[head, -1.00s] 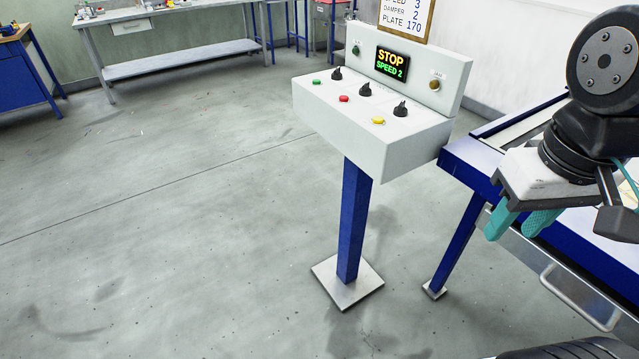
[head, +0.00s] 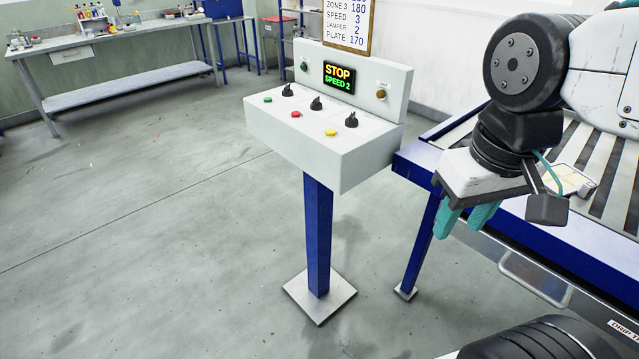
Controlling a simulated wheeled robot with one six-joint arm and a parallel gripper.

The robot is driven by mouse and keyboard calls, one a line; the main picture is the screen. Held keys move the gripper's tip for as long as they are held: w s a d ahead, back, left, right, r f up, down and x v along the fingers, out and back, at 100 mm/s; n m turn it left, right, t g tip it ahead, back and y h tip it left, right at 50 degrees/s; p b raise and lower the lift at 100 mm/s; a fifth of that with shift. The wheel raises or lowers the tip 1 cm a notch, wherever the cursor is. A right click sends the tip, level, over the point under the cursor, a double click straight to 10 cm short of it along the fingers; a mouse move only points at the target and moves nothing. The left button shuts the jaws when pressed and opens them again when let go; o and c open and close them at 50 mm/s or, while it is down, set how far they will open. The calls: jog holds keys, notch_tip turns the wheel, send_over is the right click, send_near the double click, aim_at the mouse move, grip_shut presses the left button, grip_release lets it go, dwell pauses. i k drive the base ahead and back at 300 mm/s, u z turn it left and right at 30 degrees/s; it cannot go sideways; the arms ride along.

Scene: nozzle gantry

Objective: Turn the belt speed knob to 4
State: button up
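A white control console (head: 322,150) stands on a blue post, with three black knobs in a row on its sloped top: a left knob (head: 288,90), a middle knob (head: 316,103) and a right knob (head: 351,120). Their labels and pointer settings are too small to read, so I cannot tell which is the belt speed knob. The display (head: 338,76) reads "STOP" and "SPEED 2". My gripper (head: 462,222), with teal fingers, points down to the right of the console, well apart from it. Its fingers are apart and nothing shows between them.
Green (head: 268,99), red (head: 295,114) and yellow (head: 331,133) buttons sit near the knobs. A blue-framed slatted table (head: 410,165) stands right of the console. Open floor (head: 150,230) lies left; a workbench (head: 130,85) stands behind.

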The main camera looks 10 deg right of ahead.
aim_at(286, 92)
jog(key=u, duration=0.15)
jog(key=i, duration=0.9)
